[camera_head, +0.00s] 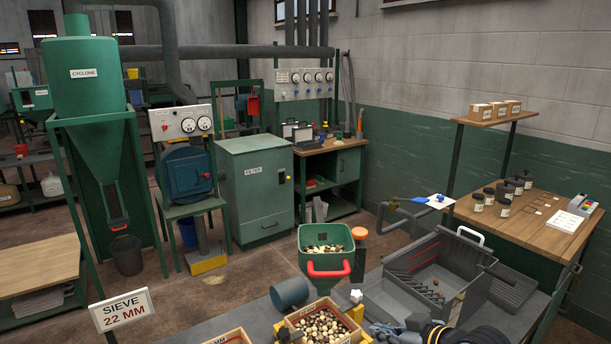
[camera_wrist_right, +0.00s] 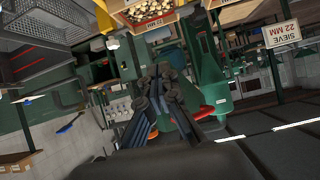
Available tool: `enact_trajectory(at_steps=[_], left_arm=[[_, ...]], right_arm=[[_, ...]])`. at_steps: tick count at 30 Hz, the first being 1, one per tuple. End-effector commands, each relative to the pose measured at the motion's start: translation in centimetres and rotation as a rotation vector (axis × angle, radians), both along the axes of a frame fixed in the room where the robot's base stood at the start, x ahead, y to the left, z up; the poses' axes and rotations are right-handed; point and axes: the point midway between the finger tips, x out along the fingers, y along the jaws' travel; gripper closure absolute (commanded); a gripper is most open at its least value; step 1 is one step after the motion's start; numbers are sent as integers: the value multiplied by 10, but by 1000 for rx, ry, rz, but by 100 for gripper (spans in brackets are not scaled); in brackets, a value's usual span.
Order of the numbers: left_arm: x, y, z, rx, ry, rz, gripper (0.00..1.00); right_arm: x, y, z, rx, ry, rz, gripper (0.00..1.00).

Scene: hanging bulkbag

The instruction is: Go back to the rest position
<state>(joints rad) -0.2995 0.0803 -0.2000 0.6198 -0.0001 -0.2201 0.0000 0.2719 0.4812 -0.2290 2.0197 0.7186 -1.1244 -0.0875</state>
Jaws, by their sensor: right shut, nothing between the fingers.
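My right gripper (camera_head: 386,330) shows at the bottom edge of the head view, in front of the grey sorting machine, with its dark arm and cable coils to the right. In the right wrist view its dark fingers (camera_wrist_right: 155,88) are together with nothing between them. That view is turned upside down. I do not see my left gripper.
A green hopper (camera_head: 325,262) with a red handle stands above a wooden box of mixed pieces (camera_head: 322,326). The grey machine tray (camera_head: 425,275) is close to my right gripper. A wooden table with jars (camera_head: 540,225) stands at right. Floor shows at left.

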Motion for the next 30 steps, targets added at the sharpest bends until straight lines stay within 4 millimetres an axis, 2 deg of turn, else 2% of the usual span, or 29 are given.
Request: enact_trajectory(at_steps=[1, 3, 6, 9, 15, 24, 30], left_arm=[[0, 0, 0, 0, 0, 0, 58], [0, 0, 0, 0, 0, 0, 58], [0, 0, 0, 0, 0, 0, 58], [0, 0, 0, 0, 0, 0, 58], [0, 0, 0, 0, 0, 0, 58], [0, 0, 0, 0, 0, 0, 58], [-1, 0, -3, -1, 1, 0, 58]], right_arm=[[-30, 7, -33, -18, 66, -13, 100], [-68, 8, -68, -59, 146, -46, 100], [-121, 4, -105, -110, 253, -106, 100], [-162, -3, -126, -150, 337, -162, 100], [-227, -19, -149, -211, 469, -259, 100], [-308, -43, -162, -291, 638, -394, 100], [-292, -41, -214, -298, 649, -384, 100]])
